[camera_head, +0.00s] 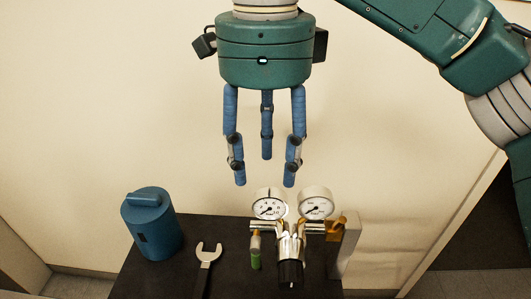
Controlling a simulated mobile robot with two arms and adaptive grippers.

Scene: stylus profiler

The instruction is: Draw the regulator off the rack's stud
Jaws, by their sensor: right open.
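The regulator (290,247) has a shiny metal body, two white round gauges and a dark knob that points toward me. It sits at the right part of the dark table, against the grey rack (349,245). The rack's stud is not clearly visible. My right gripper (265,180) points down from above with its blue fingers spread, open and empty. Its fingertips are just above the gauges in the picture, and I cannot tell how far in depth. My left gripper is not in view.
The dark table (225,240) also bears a blue canister (152,225) at the left and an open-ended wrench (206,265) in the middle. A small green-ended part (256,252) is beside the regulator's left side. A pale wall (120,90) stands close behind.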

